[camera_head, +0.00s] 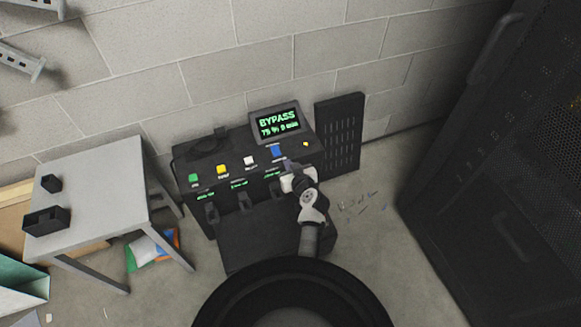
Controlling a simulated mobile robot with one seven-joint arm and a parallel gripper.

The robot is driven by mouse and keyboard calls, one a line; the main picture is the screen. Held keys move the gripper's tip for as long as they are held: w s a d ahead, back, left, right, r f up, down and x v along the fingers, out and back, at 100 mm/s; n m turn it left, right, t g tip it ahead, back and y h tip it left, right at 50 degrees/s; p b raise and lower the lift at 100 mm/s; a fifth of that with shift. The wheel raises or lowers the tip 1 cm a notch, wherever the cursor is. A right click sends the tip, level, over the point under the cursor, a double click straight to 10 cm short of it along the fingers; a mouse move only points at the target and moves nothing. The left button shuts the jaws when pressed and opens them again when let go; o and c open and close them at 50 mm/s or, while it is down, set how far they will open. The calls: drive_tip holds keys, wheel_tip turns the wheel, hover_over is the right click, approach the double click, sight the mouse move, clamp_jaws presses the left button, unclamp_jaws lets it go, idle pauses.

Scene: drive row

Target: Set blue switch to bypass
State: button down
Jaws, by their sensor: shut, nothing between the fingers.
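The blue switch (276,151) stands on the sloped top of a dark console (222,170), right of the white switch (250,161). A screen (278,121) at the back of the console reads "BYPASS" in green, with a smaller line below. My gripper (287,164) is shut and empty, just below and right of the blue switch. Whether its fingertips touch the switch is too small to tell. My arm hides part of the console's right front.
Green (194,178) and yellow (221,170) switches sit farther left on the console. A grey table (100,190) with two small black boxes stands left. A tall dark cabinet (500,170) stands right. Small bits lie on the floor between console and cabinet.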

drive_tip(key=shift+s+d, duration=0.15)
drive_tip(key=shift+s, duration=0.15)
idle(0.5)
